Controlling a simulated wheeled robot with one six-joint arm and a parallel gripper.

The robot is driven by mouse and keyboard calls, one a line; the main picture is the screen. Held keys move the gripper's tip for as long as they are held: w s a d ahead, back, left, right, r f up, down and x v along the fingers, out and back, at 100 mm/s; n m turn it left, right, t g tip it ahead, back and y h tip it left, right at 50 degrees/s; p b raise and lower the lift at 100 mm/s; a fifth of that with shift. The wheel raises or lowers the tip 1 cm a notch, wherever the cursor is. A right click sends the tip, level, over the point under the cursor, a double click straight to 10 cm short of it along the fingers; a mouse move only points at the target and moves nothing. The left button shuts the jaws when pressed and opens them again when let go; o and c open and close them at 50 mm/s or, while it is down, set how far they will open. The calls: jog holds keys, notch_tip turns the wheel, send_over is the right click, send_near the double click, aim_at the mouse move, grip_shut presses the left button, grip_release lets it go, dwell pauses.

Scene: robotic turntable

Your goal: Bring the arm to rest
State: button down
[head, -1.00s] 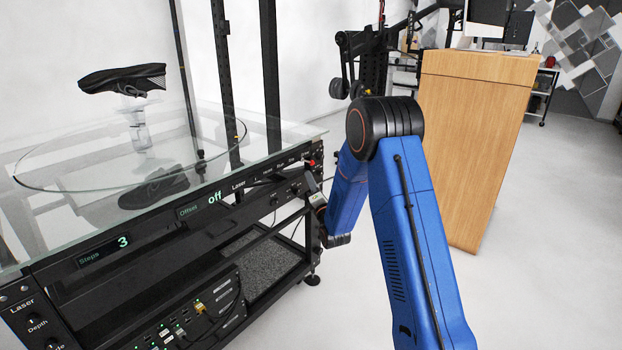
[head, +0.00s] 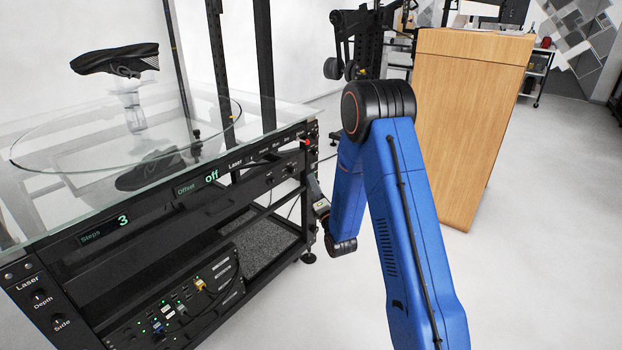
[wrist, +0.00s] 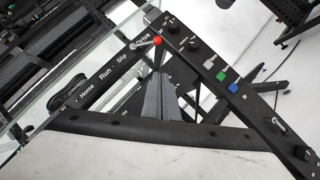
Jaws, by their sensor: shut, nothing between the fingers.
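My blue arm (head: 408,230) is bent at a black elbow joint in the head view, with its forearm hanging down towards the right end of the turntable's control panel (head: 235,172). In the wrist view my gripper (wrist: 157,72) is shut and empty, its grey fingers together. They point at the panel near a lever with a red knob (wrist: 157,41). I cannot tell whether the fingertips touch the panel. In the head view the fingers are too small and partly hidden to make out.
A black shoe (head: 115,60) stands on a clear support above the glass turntable top (head: 60,180). A wooden lectern (head: 468,120) stands close to the right of my arm. Coloured buttons (wrist: 220,76) and several switches line the panel. Open floor lies at the right.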

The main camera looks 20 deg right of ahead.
dwell(0.3)
jog(key=s+d+r+m+g+h, duration=0.1)
jog(key=s+r+m+g+h, duration=0.1)
jog(key=s+r+m+g, duration=0.8)
jog(key=s+m+g, duration=0.3)
jog(key=s+m, duration=0.4)
jog(key=s, duration=1.4)
jog(key=s+r+m+g, duration=0.1)
jog(key=s+m+g, duration=0.3)
jog(key=s, duration=1.7)
jog(key=m, duration=0.4)
jog(key=shift+s+d+r, duration=0.15)
jog(key=shift+s+r, duration=0.1)
jog(key=shift+s, duration=0.1)
